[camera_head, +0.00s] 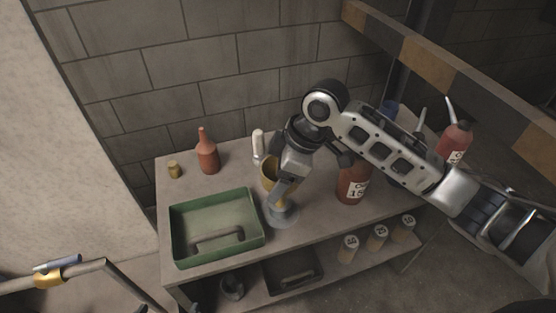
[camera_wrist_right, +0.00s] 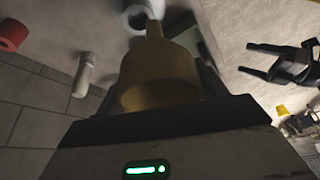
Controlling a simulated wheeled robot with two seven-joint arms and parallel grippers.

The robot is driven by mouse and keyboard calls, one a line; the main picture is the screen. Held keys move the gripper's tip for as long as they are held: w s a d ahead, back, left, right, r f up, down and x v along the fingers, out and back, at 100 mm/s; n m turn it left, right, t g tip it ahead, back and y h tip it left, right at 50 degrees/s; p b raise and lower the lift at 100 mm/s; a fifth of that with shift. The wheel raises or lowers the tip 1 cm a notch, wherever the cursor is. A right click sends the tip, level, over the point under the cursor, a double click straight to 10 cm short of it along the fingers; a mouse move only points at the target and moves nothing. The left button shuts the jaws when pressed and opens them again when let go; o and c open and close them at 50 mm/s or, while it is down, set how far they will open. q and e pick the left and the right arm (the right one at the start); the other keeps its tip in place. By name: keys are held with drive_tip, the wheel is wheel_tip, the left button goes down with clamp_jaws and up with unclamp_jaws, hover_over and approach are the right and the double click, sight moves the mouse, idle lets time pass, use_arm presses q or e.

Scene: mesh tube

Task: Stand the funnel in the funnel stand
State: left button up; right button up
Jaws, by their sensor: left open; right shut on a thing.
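The yellow funnel (camera_head: 267,180) is held with its wide mouth up and appears tilted. My right gripper (camera_head: 283,192), partly in front of it, is shut on it. In the right wrist view the funnel (camera_wrist_right: 160,72) fills the middle, its spout toward the pale grey ring of the funnel stand (camera_wrist_right: 138,16). The stand (camera_head: 283,217) is on the table just below the gripper. I cannot tell whether the spout is inside the ring. A black forked shape at the right wrist view's right looks like my left gripper (camera_wrist_right: 280,66), open and empty, apart from funnel and stand.
A green tray (camera_head: 178,235) lies left of the stand. A labelled red-brown bottle (camera_head: 352,186) is close on the right. The lower shelf holds pale cans (camera_head: 348,248).

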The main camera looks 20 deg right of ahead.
drive_tip(key=r+n, duration=0.1)
drive_tip(key=w+r+n, duration=0.1)
drive_tip(key=w+r+n+g+b, duration=0.1)
drive_tip(key=shift+w+d, duration=0.2)
drive_tip(key=shift+d, duration=0.05)
wheel_tip(320, 180, down, 4)
drive_tip(key=b, duration=0.4)
drive_tip(key=shift+b, duration=0.35)
drive_tip(key=shift+f+b, duration=0.6)
drive_tip(key=shift+b, duration=0.2)
drive_tip(key=shift+p, duration=0.4)
drive_tip(key=shift+f, duration=0.25)
use_arm(q)
drive_tip(key=shift+w+d+f+n+t+h, duration=0.2)
drive_tip(key=shift+d+f, duration=0.1)
drive_tip(key=shift+f, duration=0.2)
drive_tip(key=shift+w+d+f+n+t+h, duration=0.1)
drive_tip(key=shift+w+d+f+n+h, duration=0.15)
drive_tip(key=shift+f, duration=0.25)
use_arm(e)
drive_tip(key=shift+f, duration=0.1)
use_arm(q)
drive_tip(key=shift+s+f, duration=0.1)
